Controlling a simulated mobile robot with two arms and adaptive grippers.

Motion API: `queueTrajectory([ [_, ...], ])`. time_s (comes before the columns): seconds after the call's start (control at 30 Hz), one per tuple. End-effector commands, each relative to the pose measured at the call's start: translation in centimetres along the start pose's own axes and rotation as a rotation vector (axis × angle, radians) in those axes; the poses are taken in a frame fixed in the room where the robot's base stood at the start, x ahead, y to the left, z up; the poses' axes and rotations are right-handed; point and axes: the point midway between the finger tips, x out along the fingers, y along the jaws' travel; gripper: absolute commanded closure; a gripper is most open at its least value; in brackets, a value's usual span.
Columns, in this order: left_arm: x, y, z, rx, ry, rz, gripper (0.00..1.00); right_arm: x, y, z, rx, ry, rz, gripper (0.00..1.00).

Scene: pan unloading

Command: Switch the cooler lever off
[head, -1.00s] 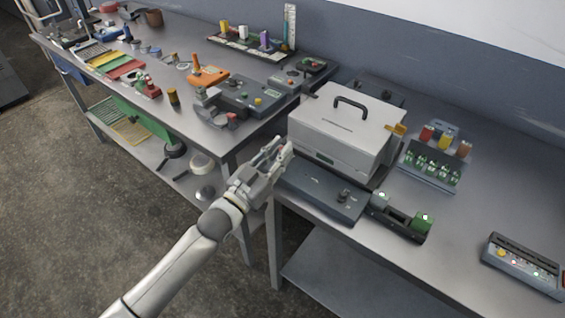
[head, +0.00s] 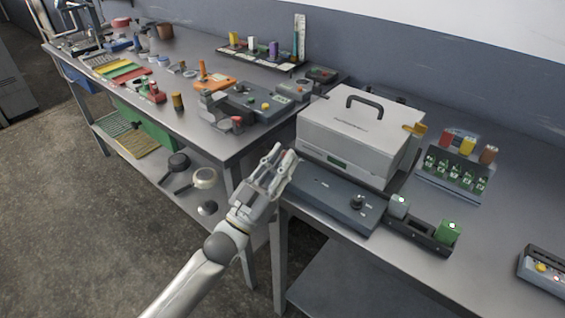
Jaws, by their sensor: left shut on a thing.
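A white box-shaped cooler (head: 350,137) with a black top handle (head: 371,100) stands at the centre right in the head view. A yellow-orange lever (head: 414,129) sticks out at its right side. A flat grey panel (head: 325,192) with a black knob (head: 357,203) lies in front of the cooler. My left gripper (head: 277,161) is at the panel's left end, far from the yellow-orange lever. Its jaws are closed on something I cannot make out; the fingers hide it. My right gripper is not in view.
A dark holder with a grey and a green block (head: 448,233) sits right of the panel. A rack of coloured pieces (head: 455,165) stands behind it. The left bench (head: 195,60) holds several devices and trays.

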Motion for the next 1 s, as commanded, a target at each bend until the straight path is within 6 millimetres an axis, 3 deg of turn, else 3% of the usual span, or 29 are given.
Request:
queueTrajectory([
  [0.23, 0.0, 0.0, 0.1, -0.001, -0.001, 0.000, 1.00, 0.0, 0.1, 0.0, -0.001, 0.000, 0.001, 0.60],
  [0.27, 0.0, 0.0, 0.1, -0.001, -0.001, 0.000, 0.78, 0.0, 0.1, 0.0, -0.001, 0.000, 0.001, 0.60],
  [0.37, 0.0, 0.0, 0.1, -0.001, -0.001, 0.000, 0.65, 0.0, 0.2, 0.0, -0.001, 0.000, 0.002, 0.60],
  [0.77, -0.6, 0.0, 0.1, 0.000, -0.004, 0.000, 0.64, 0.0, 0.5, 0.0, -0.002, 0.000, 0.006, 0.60],
  [1.0, -4.7, 0.0, 0.2, 0.000, -0.006, -0.001, 0.64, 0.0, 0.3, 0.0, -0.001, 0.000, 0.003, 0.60],
])
